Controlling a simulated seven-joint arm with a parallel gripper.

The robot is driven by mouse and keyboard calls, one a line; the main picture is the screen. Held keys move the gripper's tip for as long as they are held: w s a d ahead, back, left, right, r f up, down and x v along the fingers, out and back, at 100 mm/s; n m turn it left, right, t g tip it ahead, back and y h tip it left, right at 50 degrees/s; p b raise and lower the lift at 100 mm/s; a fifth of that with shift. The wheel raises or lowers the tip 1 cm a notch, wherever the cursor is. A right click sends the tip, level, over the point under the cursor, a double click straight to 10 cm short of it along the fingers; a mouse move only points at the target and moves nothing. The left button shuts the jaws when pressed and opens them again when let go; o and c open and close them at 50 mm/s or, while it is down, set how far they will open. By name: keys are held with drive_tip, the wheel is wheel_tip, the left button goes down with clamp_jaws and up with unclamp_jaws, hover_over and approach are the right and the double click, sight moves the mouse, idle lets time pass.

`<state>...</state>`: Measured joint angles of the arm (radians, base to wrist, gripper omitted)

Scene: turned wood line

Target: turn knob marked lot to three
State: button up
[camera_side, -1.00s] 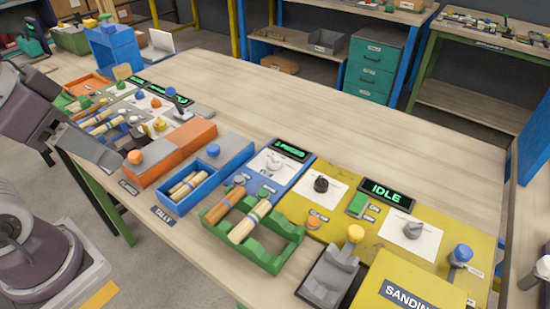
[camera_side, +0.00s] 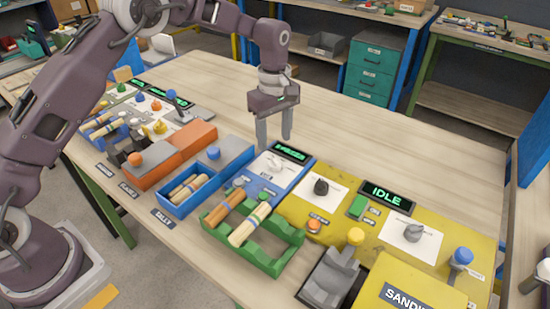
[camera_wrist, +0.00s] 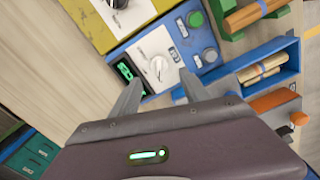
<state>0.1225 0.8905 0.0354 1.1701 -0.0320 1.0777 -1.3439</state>
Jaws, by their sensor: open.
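A white knob (camera_side: 274,164) sits on a white plate on the blue panel (camera_side: 293,177) in the side view. It also shows in the wrist view (camera_wrist: 158,66). I take it as the lot knob, though its marking is too small to read. A dark display (camera_side: 290,152) with green text is behind it, its words not clearly legible now. My gripper (camera_side: 275,142) is open and empty, pointing down above and behind the knob. In the wrist view, its fingertips (camera_wrist: 160,77) straddle the line toward the knob without visibly touching it.
A green rack (camera_side: 266,252) with wooden rods is in front of the blue panel. To the right is a yellow panel (camera_side: 345,226) with a black knob (camera_side: 321,186), a grey knob and an IDLE display (camera_side: 387,195). A blue tray (camera_side: 178,211) holds rods at left. The table behind is clear.

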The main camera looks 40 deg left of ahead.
sight(275, 159)
wheel_tip(275, 159, down, 8)
drive_tip(key=shift+w+r, duration=0.1)
drive_tip(key=shift+r, duration=0.1)
clamp_jaws()
